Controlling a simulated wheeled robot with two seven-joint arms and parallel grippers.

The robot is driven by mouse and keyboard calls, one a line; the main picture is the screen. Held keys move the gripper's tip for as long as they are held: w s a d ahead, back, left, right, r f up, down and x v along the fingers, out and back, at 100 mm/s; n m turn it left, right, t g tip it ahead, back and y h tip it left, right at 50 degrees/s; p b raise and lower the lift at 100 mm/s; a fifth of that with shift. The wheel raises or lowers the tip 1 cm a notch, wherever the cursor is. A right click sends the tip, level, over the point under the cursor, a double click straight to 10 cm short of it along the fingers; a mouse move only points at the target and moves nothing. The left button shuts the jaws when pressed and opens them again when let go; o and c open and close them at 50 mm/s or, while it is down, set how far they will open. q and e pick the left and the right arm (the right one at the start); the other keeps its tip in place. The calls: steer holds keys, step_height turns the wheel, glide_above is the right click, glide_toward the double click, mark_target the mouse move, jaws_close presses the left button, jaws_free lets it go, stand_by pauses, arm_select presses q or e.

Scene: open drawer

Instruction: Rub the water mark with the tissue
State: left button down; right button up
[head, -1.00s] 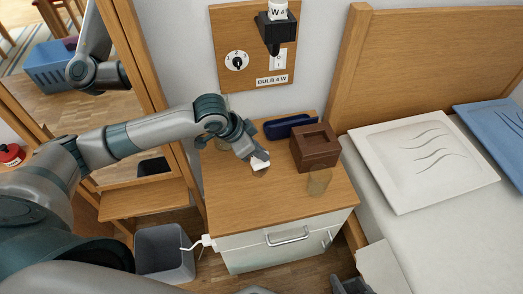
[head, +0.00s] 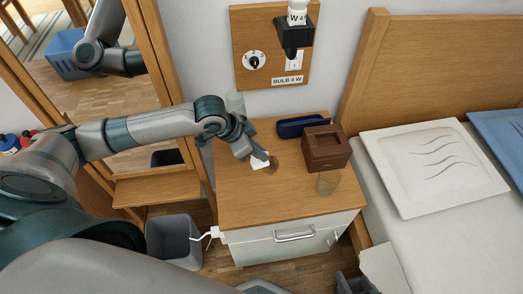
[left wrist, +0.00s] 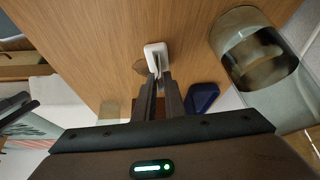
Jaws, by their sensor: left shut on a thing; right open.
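My left gripper (head: 256,157) is shut on a white tissue (head: 261,161), low over the wooden top of the bedside cabinet (head: 240,195). The tissue also shows between the fingertips in the left wrist view (left wrist: 156,51). A darker round spot, which looks like the water mark (head: 272,168), lies just right of the tissue. In the left wrist view the mark (left wrist: 139,67) shows beside the tissue, partly covered by it. Whether the tissue presses on the wood I cannot tell. My right gripper (head: 350,284) is partly in view at the bottom edge, open and away from the cabinet.
A brown box (head: 325,149), a dark blue case (head: 303,126) and a tan see-through item (head: 328,183) stand on the cabinet. The cabinet top's front left is clear. A grey bin (head: 173,242) stands on the floor.

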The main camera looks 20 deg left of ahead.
arm_select(q)
steer(key=shift+s+f, duration=0.1)
steer(key=shift+f, duration=0.05)
steer(key=shift+p, duration=0.8)
steer(key=shift+w+d+r+p, duration=0.3)
steer(key=shift+d+p, duration=0.15)
steer(key=shift+p, duration=0.05)
steer(key=shift+w+d+p, duration=0.75)
steer(key=shift+w+d, duration=0.05)
steer(key=shift+d, duration=0.3)
steer(key=shift+w+d+p, duration=0.45)
steer(key=shift+d, duration=0.15)
steer(key=shift+w+d+f+p, duration=0.2)
steer(key=shift+w+d+p, duration=0.3)
steer(key=shift+d, duration=0.45)
